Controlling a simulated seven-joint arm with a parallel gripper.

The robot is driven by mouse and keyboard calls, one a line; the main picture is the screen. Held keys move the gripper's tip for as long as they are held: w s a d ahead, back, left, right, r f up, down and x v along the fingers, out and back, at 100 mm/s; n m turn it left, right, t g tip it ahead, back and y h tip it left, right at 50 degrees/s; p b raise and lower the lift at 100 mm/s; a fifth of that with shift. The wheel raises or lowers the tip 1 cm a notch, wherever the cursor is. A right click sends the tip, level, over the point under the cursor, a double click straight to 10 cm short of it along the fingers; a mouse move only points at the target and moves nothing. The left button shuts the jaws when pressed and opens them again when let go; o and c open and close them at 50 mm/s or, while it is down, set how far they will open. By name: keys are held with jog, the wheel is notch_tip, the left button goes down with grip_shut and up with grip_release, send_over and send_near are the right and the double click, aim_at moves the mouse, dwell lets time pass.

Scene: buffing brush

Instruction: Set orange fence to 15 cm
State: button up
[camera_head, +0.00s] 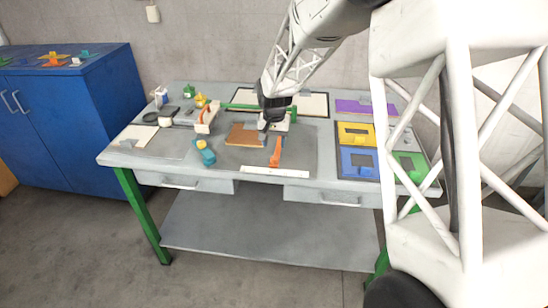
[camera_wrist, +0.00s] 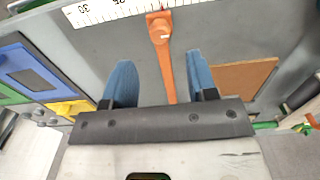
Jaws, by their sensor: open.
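The orange fence (camera_head: 275,150) is a narrow bar with a wider knob end, lying on the grey mat of the workbench. Its knob end meets the white ruler (camera_head: 275,172) along the bench's front edge. In the wrist view the fence (camera_wrist: 162,40) runs down between my two blue fingers, its knob at the ruler (camera_wrist: 125,10). The ruler figures 30 and 25 show, with the knob right of the 25; the exact reading is unclear. My gripper (camera_wrist: 161,65) is open and empty, behind the fence in the head view (camera_head: 268,124). Contact with the fence is not visible.
A brown board (camera_head: 243,135) lies left of the fence. Yellow (camera_head: 356,134), blue (camera_head: 358,162) and green (camera_head: 409,163) panels lie at the right. The mat around the fence is mostly clear.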

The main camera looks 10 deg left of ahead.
aim_at(274, 157)
jog(key=shift+f, duration=3.45)
grip_shut()
